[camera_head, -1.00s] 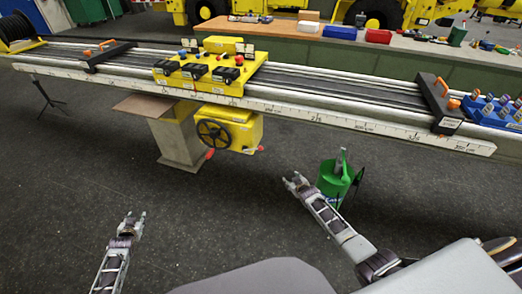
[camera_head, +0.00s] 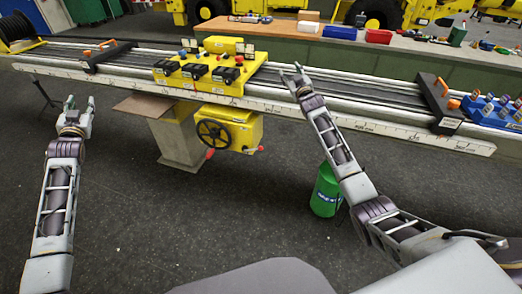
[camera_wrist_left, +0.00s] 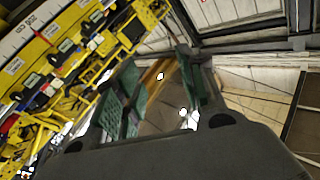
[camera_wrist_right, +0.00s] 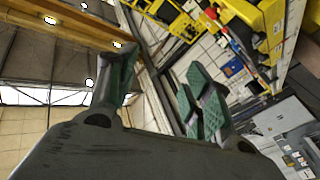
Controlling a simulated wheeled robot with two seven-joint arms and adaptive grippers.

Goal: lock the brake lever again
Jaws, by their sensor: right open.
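A long grey boom (camera_head: 350,118) with a scale strip crosses the head view. A yellow control carriage (camera_head: 205,84) with black parts and red and blue knobs sits on it. Black blocks with orange handles stand at the left (camera_head: 101,45) and right (camera_head: 440,87). Below hangs a yellow box (camera_head: 240,124) with a black handwheel (camera_head: 213,133) and red knobs (camera_head: 210,154). I cannot tell which of these is the brake lever. My left gripper (camera_head: 79,103) is open and empty, left of the box. My right gripper (camera_head: 292,74) is open and empty, right of the carriage, overlapping the boom in the picture.
A green canister (camera_head: 325,192) stands on the floor beneath my right arm. A bench (camera_head: 370,50) with trays and tools is behind the boom. A blue rack (camera_head: 495,112) sits at the boom's right end.

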